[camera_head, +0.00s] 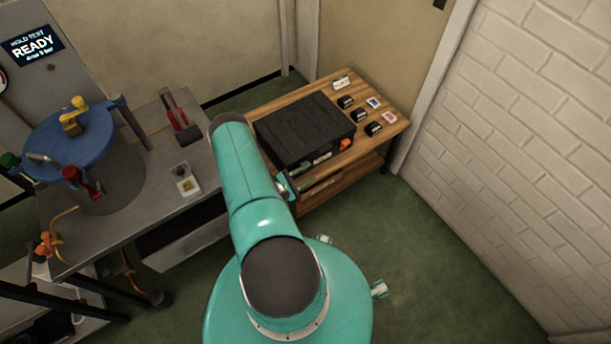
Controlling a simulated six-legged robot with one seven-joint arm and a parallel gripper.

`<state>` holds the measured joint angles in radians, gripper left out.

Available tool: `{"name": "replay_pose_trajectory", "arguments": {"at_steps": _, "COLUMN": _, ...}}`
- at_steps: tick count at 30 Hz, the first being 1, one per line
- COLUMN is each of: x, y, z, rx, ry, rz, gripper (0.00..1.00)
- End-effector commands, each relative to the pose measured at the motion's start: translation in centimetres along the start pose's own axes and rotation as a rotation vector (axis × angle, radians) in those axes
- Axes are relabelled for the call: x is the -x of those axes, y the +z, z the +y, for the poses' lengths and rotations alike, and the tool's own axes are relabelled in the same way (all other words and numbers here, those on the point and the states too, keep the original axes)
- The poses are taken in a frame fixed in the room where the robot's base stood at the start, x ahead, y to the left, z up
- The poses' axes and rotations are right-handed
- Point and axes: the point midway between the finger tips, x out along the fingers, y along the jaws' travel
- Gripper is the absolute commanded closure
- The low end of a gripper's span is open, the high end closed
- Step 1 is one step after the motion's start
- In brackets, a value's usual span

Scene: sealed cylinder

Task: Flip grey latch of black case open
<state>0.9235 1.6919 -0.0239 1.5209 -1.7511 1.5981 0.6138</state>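The black case (303,125) lies with its lid down on the wooden table (390,128), right of my arm. An orange piece (346,144) shows at its front right corner. Small pale marks show along its front side. I cannot make out a grey latch; the near left part of the case's front is close to or behind my arm. My teal arm stretches from my body towards the left edge of the case.
Several small dark and coloured items (374,103) lie right of the case. A grey workbench (160,205) stands left, with a blue-lidded cylinder (68,143), a red-handled tool (176,112) and a small white box (187,181). A brick wall (530,130) bounds the right. Green floor is free at front right.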

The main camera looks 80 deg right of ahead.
Motion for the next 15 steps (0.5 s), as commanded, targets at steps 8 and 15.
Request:
{"name": "replay_pose_trajectory", "arguments": {"at_steps": 8, "x": -0.56, "y": -1.41, "z": -0.01, "rx": 0.000, "ry": -0.003, "rz": 0.049, "gripper": 0.62}}
{"name": "replay_pose_trajectory", "arguments": {"at_steps": 15, "x": -0.61, "y": -1.37, "z": -0.26, "rx": 0.003, "ry": -0.005, "rz": 0.050, "gripper": 0.62}}
